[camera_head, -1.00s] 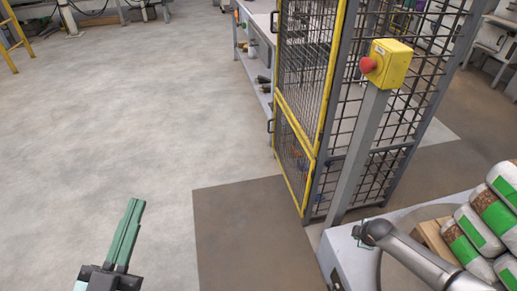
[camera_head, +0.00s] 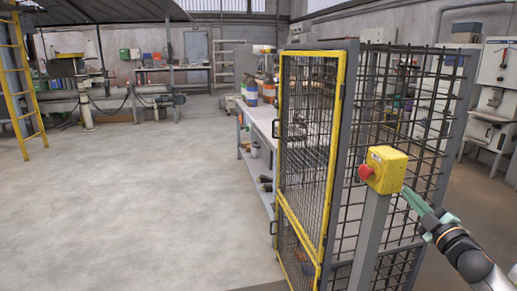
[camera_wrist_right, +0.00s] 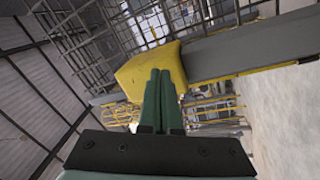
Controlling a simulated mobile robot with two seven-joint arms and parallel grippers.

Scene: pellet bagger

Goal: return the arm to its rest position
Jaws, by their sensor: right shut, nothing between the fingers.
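My right gripper (camera_head: 406,192) is at the right of the head view, its green fingers together with nothing between them. Its arm comes in from the lower right. The fingertips are close beside the right side of the yellow emergency-stop box (camera_head: 391,168); I cannot tell whether they touch it. The box's red button (camera_head: 366,172) faces left, away from the gripper. In the right wrist view the shut fingers (camera_wrist_right: 162,72) overlap the yellow box (camera_wrist_right: 146,67). My left gripper is not in view.
The box sits on a grey post (camera_head: 369,235) before the mesh cage (camera_head: 430,90). The yellow-framed cage door (camera_head: 311,135) stands left of the post. A long workbench (camera_head: 262,120) is behind it. The floor (camera_head: 130,210) at left is open.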

